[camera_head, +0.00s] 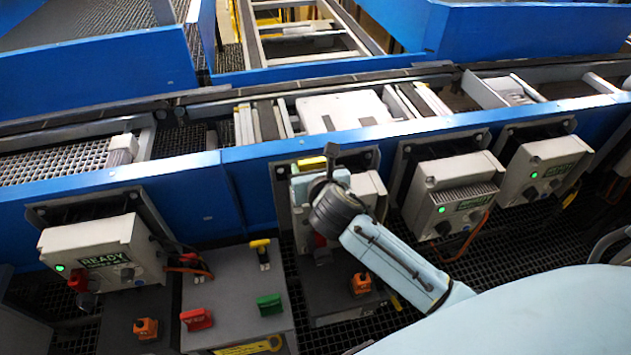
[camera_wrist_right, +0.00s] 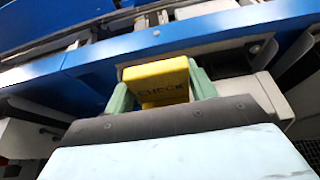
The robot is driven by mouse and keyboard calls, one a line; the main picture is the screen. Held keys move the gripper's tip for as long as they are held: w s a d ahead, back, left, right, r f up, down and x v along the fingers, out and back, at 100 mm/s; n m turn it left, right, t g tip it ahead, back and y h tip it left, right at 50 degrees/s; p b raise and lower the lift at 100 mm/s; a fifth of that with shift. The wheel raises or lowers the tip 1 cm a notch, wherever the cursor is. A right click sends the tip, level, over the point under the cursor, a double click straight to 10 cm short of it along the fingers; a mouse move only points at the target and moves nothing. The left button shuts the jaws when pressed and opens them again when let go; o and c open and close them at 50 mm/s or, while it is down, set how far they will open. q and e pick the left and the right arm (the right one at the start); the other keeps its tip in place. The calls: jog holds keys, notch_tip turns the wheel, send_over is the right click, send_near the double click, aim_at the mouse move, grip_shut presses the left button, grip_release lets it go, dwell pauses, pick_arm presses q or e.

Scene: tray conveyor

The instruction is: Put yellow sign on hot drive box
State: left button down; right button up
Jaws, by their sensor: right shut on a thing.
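My right gripper (camera_head: 325,165) is shut on the yellow sign (camera_wrist_right: 157,82), which reads CHECK in the right wrist view. The sign stands between the two greenish fingers, and a small yellow part of it (camera_head: 312,161) shows in the head view. The gripper is at the top of the middle drive box (camera_head: 368,188), in front of the blue rail. My arm hides much of that box, including its label and lamp, and I cannot tell whether the sign touches it. The drive box on the left (camera_head: 100,250) has a READY label and a green lamp. My left gripper is not in view.
Two more drive boxes with green lamps, one nearer (camera_head: 455,192) and one farther (camera_head: 545,168), stand to the right. A grey stand (camera_head: 235,285) below left holds a red piece (camera_head: 197,319), a green piece (camera_head: 269,304) and a yellow-topped piece (camera_head: 261,246). The blue conveyor rail (camera_head: 200,178) runs behind.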

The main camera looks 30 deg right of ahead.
jog(key=shift+w+f+b, duration=0.1)
jog(key=shift+f+b, duration=0.2)
jog(key=shift+f, duration=1.85)
jog(key=shift+f, duration=0.15)
jog(key=o, duration=1.1)
jog(key=shift+c, duration=0.2)
jog(key=shift+r, duration=0.25)
jog(key=v, duration=1.2)
jog(key=shift+f+p, duration=0.15)
jog(key=shift+p, duration=0.2)
